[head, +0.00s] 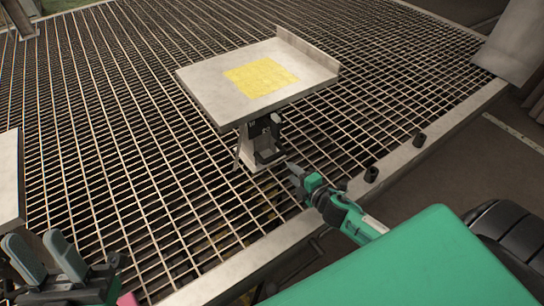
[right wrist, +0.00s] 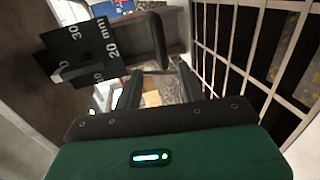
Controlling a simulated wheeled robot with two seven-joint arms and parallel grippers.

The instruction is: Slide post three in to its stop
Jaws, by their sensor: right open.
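A post (head: 250,150) stands on the floor grating under a pale plate (head: 215,90) with a yellow square. No post number is readable, so I cannot tell if it is post three. A black bracket (head: 268,152) is on its near side. My right gripper (head: 292,172) is just right of the bracket, apart from it in the head view. In the right wrist view its fingers (right wrist: 158,88) are open, with a dark upright bar (right wrist: 157,40) beyond them. A black scale marked in mm (right wrist: 85,50) is left of the bar. My left gripper (head: 42,250) is open at the lower left, empty.
The grating (head: 120,120) spreads around the post, edged by a pale metal rim (head: 440,125). Short black stubs (head: 371,174) stand along the rim. Another pale plate (head: 9,180) is at the left edge. A grey panel (head: 512,40) rises at upper right.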

